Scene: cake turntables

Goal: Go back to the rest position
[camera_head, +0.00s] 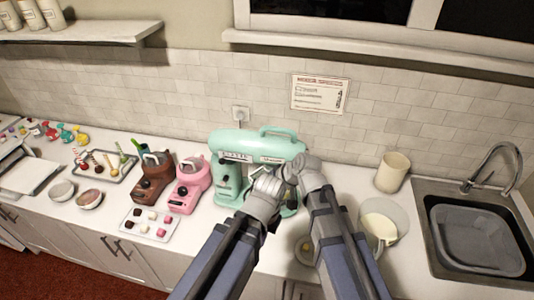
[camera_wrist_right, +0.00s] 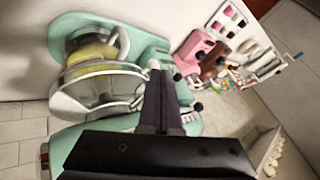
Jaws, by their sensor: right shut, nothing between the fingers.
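My left gripper (camera_head: 268,186) and my right gripper (camera_head: 304,170) are close together in front of the mint stand mixer (camera_head: 256,146) in the head view. They overlap the mixer in the picture and hide part of its body and bowl area. The left fingers are too small to judge. In the right wrist view, my right gripper's dark fingers (camera_wrist_right: 160,76) are shut with nothing between them. They point past the mint mixer (camera_wrist_right: 62,128) and its clear bowl (camera_wrist_right: 78,82); I cannot tell whether they touch it.
A pink machine (camera_head: 188,185) and a brown machine (camera_head: 152,178) stand left of the mixer, with a tray of sweets (camera_head: 148,223) in front. A beige cup (camera_head: 392,171), a jug (camera_head: 380,221) and the sink (camera_head: 470,230) are right. A shelf (camera_head: 80,32) hangs upper left.

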